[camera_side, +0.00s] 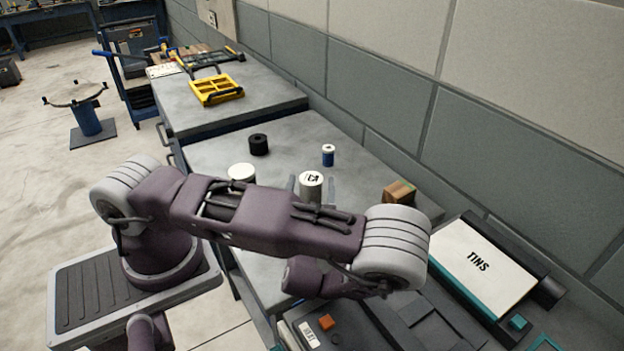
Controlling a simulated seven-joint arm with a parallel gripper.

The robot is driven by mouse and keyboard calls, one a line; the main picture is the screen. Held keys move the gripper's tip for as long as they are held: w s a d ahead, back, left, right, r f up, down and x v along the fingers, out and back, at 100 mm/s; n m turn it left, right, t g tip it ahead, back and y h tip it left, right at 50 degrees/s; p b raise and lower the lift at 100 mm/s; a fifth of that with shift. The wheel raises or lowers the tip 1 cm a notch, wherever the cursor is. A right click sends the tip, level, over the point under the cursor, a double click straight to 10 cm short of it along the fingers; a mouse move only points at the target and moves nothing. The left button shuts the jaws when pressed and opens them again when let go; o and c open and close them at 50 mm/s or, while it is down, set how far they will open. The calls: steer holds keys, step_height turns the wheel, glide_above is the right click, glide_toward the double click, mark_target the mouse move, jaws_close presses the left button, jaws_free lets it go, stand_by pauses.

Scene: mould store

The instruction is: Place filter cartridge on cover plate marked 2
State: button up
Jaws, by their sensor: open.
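A pale round top (311,178) with a dark mark, possibly a turned 2, sits on a short grey cylindrical body on the bench. A small white-and-blue cylinder (328,155) with a dark hole in its top stands behind it, apart and upright; it may be the filter cartridge. Two thin grey pieces, which look like the fingertips of my gripper (312,193), show on either side of the marked cylinder, spread apart. My purple arm hides the rest of the gripper and the cylinder's foot. I see nothing held.
A black ring-like cylinder (258,145) and a white round-topped piece (241,172) stand to the left. A brown block (398,193) lies right, near the wall. A yellow frame (217,89) lies farther back.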

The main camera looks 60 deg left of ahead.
steer(key=r, duration=0.6)
steer(key=shift+s+d+r, duration=0.2)
steer(key=shift+r, duration=0.2)
steer(key=s+a+r+n+g+h, duration=0.1)
steer(key=s+r+n+g+h, duration=0.1)
steer(key=s+n+g, duration=0.5)
steer(key=s+r+n+g+h, duration=0.3)
steer(key=s+n+g, duration=0.2)
steer(key=s+n, duration=0.3)
steer(key=s+d+r+n+t+h, duration=0.2)
steer(key=d+r+n+t+h, duration=0.5)
steer(key=d, duration=0.5)
step_height(320, 180, up, 3)
steer(key=n+h, duration=0.2)
steer(key=n, duration=0.1)
steer(key=shift+d+h, duration=0.2)
steer(key=shift+h, duration=0.1)
